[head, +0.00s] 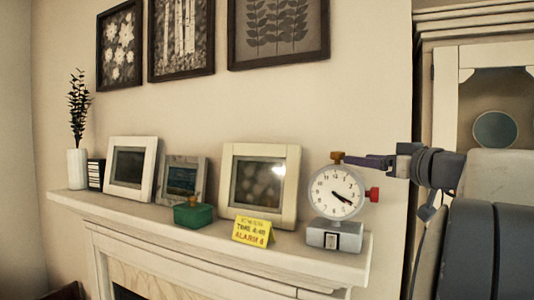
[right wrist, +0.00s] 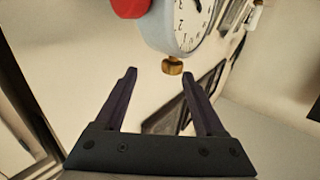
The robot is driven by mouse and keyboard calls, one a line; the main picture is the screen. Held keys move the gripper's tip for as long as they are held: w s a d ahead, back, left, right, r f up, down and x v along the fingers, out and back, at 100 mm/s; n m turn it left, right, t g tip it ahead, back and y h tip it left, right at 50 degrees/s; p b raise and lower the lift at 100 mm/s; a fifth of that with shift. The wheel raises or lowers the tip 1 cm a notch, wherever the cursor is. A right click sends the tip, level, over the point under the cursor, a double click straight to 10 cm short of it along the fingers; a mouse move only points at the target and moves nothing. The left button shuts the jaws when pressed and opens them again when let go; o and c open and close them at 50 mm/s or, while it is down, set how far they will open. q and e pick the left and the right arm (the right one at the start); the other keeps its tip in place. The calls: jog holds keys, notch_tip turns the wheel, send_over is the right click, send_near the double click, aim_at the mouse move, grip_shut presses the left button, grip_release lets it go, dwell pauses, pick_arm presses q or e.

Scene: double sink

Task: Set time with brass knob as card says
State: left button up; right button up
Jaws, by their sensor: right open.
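A round white-faced clock (head: 335,192) stands on a grey base at the right end of the mantel. Both its hands point to the lower right, near the 4. The brass knob (head: 337,157) is on top of the clock, and a red knob (head: 373,194) is on its right side. A yellow card (head: 252,231) stands left of the clock; its lines seem to read a time of 4:00 and an alarm number. My right gripper (head: 364,161) is open beside the brass knob. In the right wrist view the brass knob (right wrist: 172,66) shows between and just beyond the open fingertips (right wrist: 160,73), apparently ungripped.
A green box (head: 193,215) with a brass-coloured top sits on the mantel (head: 160,232). Framed pictures (head: 260,185), a small dark-and-white object and a white vase (head: 77,168) stand along it. A cabinet with a glass door is at the right.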

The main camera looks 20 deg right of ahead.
jog(key=shift+y, duration=0.3)
jog(key=w+a+p, duration=0.1)
jog(key=w, duration=0.2)
jog(key=w+p, duration=0.2)
jog(key=w, duration=0.1)
jog(key=w+a+p, duration=0.1)
jog(key=w, duration=0.2)
jog(key=shift+w+a+r, duration=0.15)
jog(key=shift+w+a, duration=0.1)
jog(key=shift+a, duration=0.05)
jog(key=shift+w, duration=0.25)
grip_shut()
jog(key=shift+d+f, duration=0.15)
jog(key=shift+f, duration=0.05)
